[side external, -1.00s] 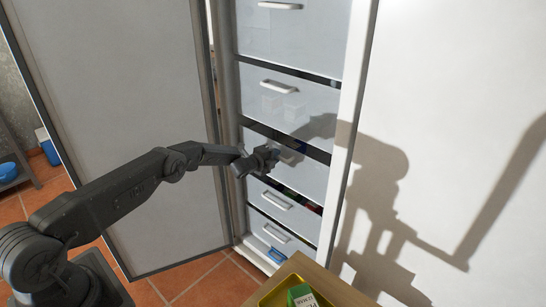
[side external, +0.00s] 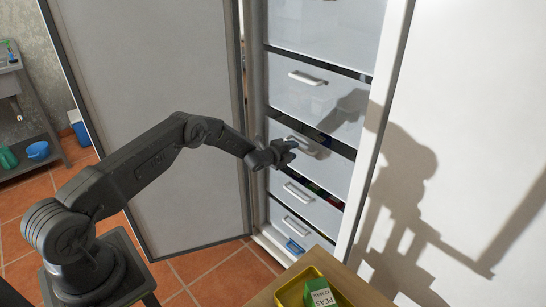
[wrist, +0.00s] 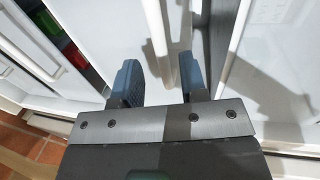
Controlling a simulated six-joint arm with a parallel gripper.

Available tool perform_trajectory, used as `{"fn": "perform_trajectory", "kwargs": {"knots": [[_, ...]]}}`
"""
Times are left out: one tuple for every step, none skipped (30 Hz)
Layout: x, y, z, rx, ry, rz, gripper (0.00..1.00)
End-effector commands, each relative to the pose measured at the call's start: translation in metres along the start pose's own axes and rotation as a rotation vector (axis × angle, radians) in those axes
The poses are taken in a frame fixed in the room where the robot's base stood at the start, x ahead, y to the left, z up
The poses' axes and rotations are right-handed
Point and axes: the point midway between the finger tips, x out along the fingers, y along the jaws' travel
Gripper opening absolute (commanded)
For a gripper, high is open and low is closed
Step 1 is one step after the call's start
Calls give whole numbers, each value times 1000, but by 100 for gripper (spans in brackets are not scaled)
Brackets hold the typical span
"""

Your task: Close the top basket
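An upright white freezer holds several stacked white baskets with bar handles. The front of the uppermost basket in view (side external: 325,28) is cut by the top edge of the side view, so its handle is out of frame. A basket with a handle (side external: 308,78) is below it. My gripper (side external: 291,152) is in front of the basket (side external: 336,165) under that one, by its handle (side external: 322,151). In the wrist view my gripper (wrist: 158,88) is open, with a white bar (wrist: 155,28) beyond the gap between its fingers. I cannot tell whether it touches.
The open freezer door (side external: 150,110) stands left, behind my arm. Lower baskets (side external: 300,193) show coloured contents above their fronts. A yellow tray (side external: 283,297) with a green peas box (side external: 320,293) sits on a wooden surface at the bottom. A shelf with a blue bowl (side external: 38,150) is far left.

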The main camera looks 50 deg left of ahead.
Motion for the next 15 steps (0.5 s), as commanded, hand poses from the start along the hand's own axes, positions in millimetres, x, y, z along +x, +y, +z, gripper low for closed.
{"fn": "perform_trajectory", "kwargs": {"knots": [[-6, -1, 0, -1, -1, 1, 39], [-10, -1, 0, -1, -2, 0, 39], [-15, -1, 0, -1, -2, 0, 39], [-19, -1, 0, 0, -2, 1, 39], [-23, -1, 0, 0, -2, 0, 39], [-29, 0, 0, -1, -1, 2, 39], [-33, -1, 0, -1, -1, 0, 39], [-37, -1, 0, -1, -2, 1, 39], [-43, -1, 0, -2, -3, 0, 39], [-48, -1, 0, -2, -3, 1, 39], [-52, -1, 1, -1, -3, 0, 39], [-58, -1, 0, -1, -2, 1, 39], [-63, 0, 0, -1, -2, 1, 39], [-67, 0, 0, -1, -2, 1, 39], [-72, -1, 0, -1, -2, 1, 39]]}}
